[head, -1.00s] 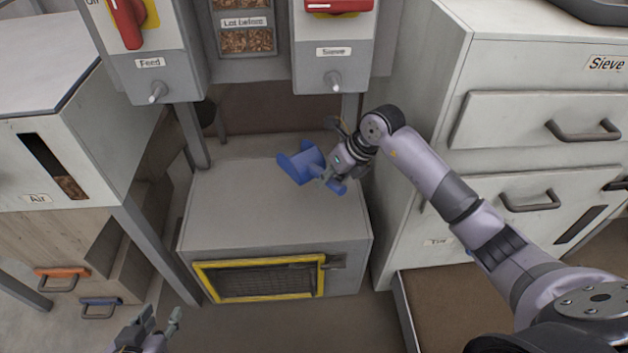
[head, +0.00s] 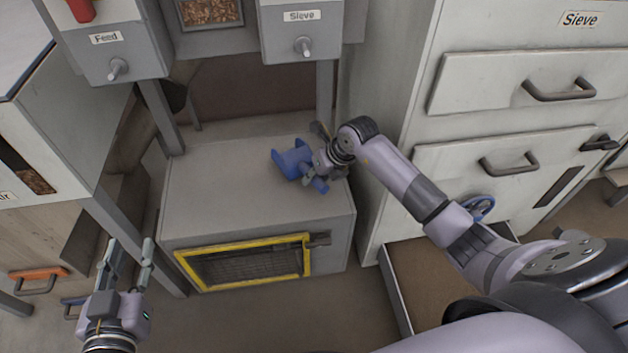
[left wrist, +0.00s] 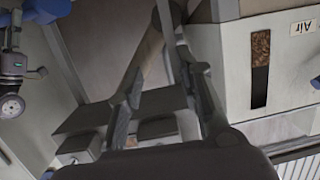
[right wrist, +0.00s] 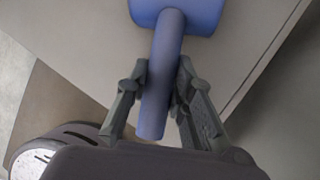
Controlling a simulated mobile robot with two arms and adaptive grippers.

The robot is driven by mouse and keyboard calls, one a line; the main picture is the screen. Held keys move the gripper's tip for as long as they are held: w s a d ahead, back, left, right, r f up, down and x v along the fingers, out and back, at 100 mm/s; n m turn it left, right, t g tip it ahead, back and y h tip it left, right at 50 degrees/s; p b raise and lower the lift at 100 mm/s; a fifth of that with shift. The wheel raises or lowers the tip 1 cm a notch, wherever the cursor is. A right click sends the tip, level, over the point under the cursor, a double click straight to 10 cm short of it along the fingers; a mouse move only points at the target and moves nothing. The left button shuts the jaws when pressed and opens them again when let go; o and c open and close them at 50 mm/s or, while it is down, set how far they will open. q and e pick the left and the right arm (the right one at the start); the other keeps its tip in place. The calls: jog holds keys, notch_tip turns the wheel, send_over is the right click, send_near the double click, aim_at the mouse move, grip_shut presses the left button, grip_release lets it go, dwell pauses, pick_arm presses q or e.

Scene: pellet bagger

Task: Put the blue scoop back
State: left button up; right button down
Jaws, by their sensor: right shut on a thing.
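The blue scoop (head: 291,163) is over the top of the grey box under the machine in the head view. My right gripper (head: 322,176) is shut on its handle. In the right wrist view the scoop's handle (right wrist: 163,75) lies between the two fingers, with part of its body at the top edge. I cannot tell whether the scoop touches the box top. My left gripper (head: 127,262) is open and empty at the lower left of the head view, in front of the wooden drawers. The scoop also shows in part at the upper left of the left wrist view.
The grey box (head: 225,200) has a yellow-framed mesh front (head: 245,263). Feed (head: 116,68) and Sieve (head: 303,46) knobs hang above it. A grey drawer cabinet (head: 480,110) stands close on the right, with a brown-topped tray (head: 425,275) at its foot. A blue handwheel (head: 481,208) shows behind my right arm.

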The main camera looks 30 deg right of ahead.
jog(key=shift+f, duration=0.4)
jog(key=c, duration=1.4)
grip_release()
pick_arm(q)
jog(key=shift+w+d+r+t, duration=0.15)
jog(key=shift+r+t, duration=0.25)
jog(key=shift+r, duration=0.25)
pick_arm(e)
jog(key=shift+r, duration=0.1)
